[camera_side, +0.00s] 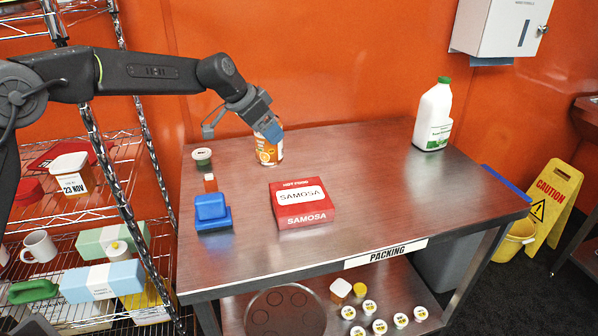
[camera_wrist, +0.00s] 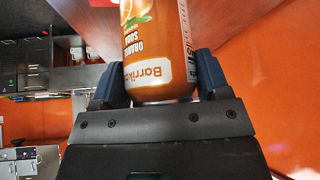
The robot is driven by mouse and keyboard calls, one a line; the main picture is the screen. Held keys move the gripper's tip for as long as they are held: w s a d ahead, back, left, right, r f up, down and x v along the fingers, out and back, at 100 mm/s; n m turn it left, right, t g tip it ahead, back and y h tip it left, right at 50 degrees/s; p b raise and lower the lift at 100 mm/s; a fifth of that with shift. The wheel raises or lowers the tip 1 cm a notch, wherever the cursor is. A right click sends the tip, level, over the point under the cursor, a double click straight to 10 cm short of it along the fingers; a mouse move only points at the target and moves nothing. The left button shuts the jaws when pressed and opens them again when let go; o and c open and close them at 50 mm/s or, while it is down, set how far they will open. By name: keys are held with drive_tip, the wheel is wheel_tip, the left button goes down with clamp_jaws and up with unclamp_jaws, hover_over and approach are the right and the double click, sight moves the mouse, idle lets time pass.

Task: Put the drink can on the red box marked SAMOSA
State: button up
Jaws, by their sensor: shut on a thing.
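The orange drink can (camera_side: 268,153) is upright at the back of the steel table, left of centre. My gripper (camera_side: 268,130) is shut on it near its top. In the wrist view the can (camera_wrist: 155,45) sits between the two blue fingers of my gripper (camera_wrist: 155,88), and its label reads orange soda. I cannot tell whether its base touches the table. The red box marked SAMOSA (camera_side: 303,219) lies flat on the table, in front of the can and a little to its right. Its top is bare.
A milk jug (camera_side: 434,116) stands back right. The table right of the box is clear. A wire rack (camera_side: 130,190) is at left.

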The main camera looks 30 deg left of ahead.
drive_tip(key=shift+w+d+f, duration=0.35)
drive_tip(key=shift+d+f, duration=0.85)
drive_tip(key=shift+f, duration=0.2)
drive_tip(key=shift+w+d+f, duration=0.4)
drive_tip(key=shift+d+f, duration=0.8)
drive_tip(key=shift+f, duration=0.2)
drive_tip(key=shift+w+d+f, duration=0.35)
drive_tip(key=shift+d+f, duration=0.85)
drive_tip(key=shift+f, duration=0.2)
drive_tip(key=shift+f, duration=0.1)
drive_tip(key=o, duration=1.1)
drive_tip(key=shift+f, duration=0.15)
drive_tip(key=shift+o, duration=0.2)
